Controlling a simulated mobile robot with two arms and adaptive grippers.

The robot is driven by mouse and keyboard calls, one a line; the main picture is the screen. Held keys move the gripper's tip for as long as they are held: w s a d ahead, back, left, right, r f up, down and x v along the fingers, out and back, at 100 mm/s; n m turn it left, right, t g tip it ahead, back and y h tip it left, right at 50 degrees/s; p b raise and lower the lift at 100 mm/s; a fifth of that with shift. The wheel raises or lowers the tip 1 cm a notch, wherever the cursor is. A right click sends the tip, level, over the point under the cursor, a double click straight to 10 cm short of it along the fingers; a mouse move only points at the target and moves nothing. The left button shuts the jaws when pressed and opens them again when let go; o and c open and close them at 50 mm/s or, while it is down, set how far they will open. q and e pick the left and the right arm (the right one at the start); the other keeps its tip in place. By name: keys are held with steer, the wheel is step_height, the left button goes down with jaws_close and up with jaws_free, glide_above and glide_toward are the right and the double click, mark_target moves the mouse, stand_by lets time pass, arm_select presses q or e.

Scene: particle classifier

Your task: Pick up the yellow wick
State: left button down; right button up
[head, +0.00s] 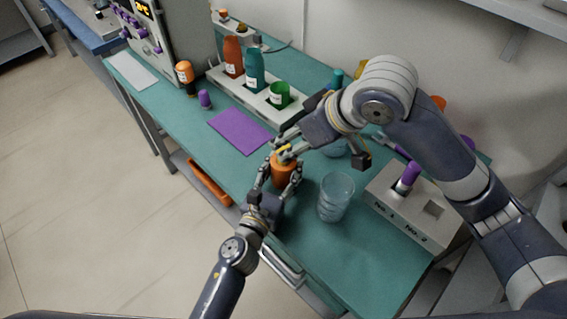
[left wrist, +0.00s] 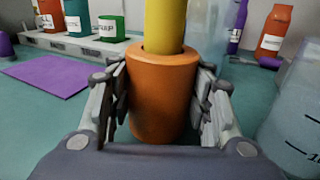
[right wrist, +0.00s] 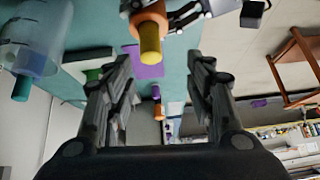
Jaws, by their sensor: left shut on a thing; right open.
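The yellow wick (left wrist: 166,25) stands upright in the round orange holder (left wrist: 162,95) in the left wrist view; its lower part is hidden inside. My left gripper (head: 279,181) is shut on the orange holder, one finger on each side. In the head view the wick (head: 283,150) shows only as a small yellow patch by my right gripper (head: 288,142). In the right wrist view my right gripper (right wrist: 160,85) is open and empty. The wick's yellow end (right wrist: 150,50) lies beyond its fingertips, pointing toward the gap between them.
A clear beaker (head: 335,196) stands just right of the holder. A grey rack with a purple-capped vial (head: 409,175) is farther right. A grey rack with several bottles (head: 238,88), a purple mat (head: 240,131) and an orange-capped bottle (head: 186,75) are behind. The teal table's front right (head: 350,262) is clear.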

steer(key=s+d+f+m+t+y, duration=0.2)
steer(key=s+d+f+t+y, duration=0.3)
steer(key=t, duration=0.5)
steer(key=x, duration=0.4)
steer(key=f+x, duration=0.1)
steer(key=x, duration=0.6)
steer(key=shift+a+f, duration=0.3)
steer(key=shift+a, duration=0.3)
steer(key=shift+s, duration=0.1)
jaws_close()
